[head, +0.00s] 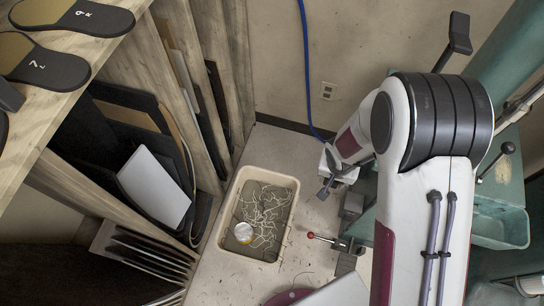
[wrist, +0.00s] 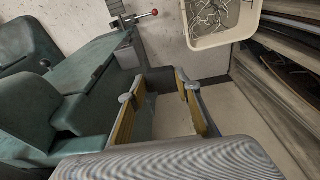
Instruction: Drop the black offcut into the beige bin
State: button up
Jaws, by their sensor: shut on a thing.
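The beige bin (head: 248,258) stands on the floor left of my gripper in the head view. It holds pale tangled thread scraps (head: 262,208) and a round tin (head: 243,232). The bin also shows at the top right of the wrist view (wrist: 226,38). My gripper (head: 325,188) is beside the bin, to its right, near the back wall. In the wrist view my gripper's two fingers (wrist: 162,95) with yellow pads stand apart. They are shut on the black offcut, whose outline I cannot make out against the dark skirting.
A green machine (head: 490,215) stands at the right, with a red-knobbed lever (head: 312,236) near the bin. Wooden racks with dark sheets (head: 130,125) and a white panel (head: 153,187) stand left. Black soles (head: 75,14) lie on the upper shelf. A blue hose (head: 305,70) hangs on the wall.

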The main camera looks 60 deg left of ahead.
jog(key=s+a+f+n, duration=0.3)
jog(key=s+f+n, duration=0.1)
jog(key=s+f, duration=0.4)
jog(key=s+a+f+n+g, duration=0.1)
jog(key=s+a+f+n, duration=0.3)
jog(key=s+f, duration=0.5)
jog(key=shift+s+a+n+g+y, duration=0.3)
jog(key=shift+s+n, duration=0.4)
jog(key=shift+s, duration=1.2)
jog(key=shift+d, duration=0.1)
jog(key=shift+f, duration=0.25)
jog(key=shift+f, duration=2.8)
